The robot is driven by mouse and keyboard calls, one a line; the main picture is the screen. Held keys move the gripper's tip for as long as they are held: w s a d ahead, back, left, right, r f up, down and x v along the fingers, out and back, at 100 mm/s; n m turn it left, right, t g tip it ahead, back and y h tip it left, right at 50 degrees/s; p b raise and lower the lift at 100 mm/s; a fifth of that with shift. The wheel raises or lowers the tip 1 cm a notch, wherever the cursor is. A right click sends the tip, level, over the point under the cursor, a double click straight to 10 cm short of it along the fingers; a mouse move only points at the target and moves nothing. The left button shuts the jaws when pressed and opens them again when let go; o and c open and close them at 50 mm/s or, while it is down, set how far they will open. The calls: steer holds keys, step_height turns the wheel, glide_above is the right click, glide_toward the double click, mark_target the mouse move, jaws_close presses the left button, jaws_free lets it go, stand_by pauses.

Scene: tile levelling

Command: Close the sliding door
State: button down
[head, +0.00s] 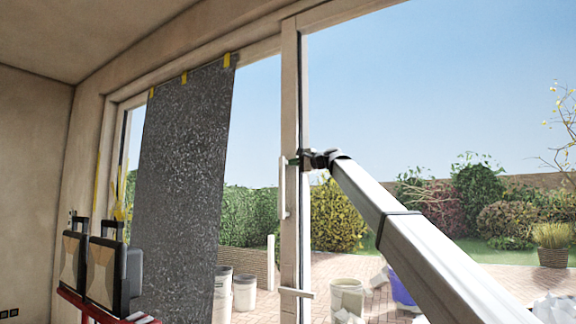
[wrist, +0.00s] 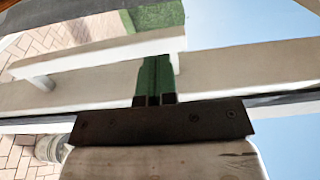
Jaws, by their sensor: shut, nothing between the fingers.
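The sliding door's pale upright stile (head: 290,100) stands near the middle of the head view, with a long vertical bar handle (head: 283,188) on its left side. In the wrist view the stile (wrist: 50,97) runs across the picture and the handle (wrist: 100,52) shows as a pale bar. My gripper (head: 296,162) is at the stile, close to the handle's upper end. Its green fingers (wrist: 155,75) are together and empty, beside the handle's end. I cannot tell whether they touch the handle or stile. How far the door is open is unclear.
A dark speckled sheet (head: 185,180) hangs over the left glazing on yellow tape. Work lamps (head: 105,270) on a red stand are at the lower left. Buckets (head: 347,298) stand on the brick patio (head: 325,268) outside. A short horizontal lever (head: 296,292) sits lower on the stile.

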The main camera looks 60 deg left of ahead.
steer(key=v, duration=1.1)
steer(key=shift+d, duration=0.3)
steer(key=shift+f, duration=0.1)
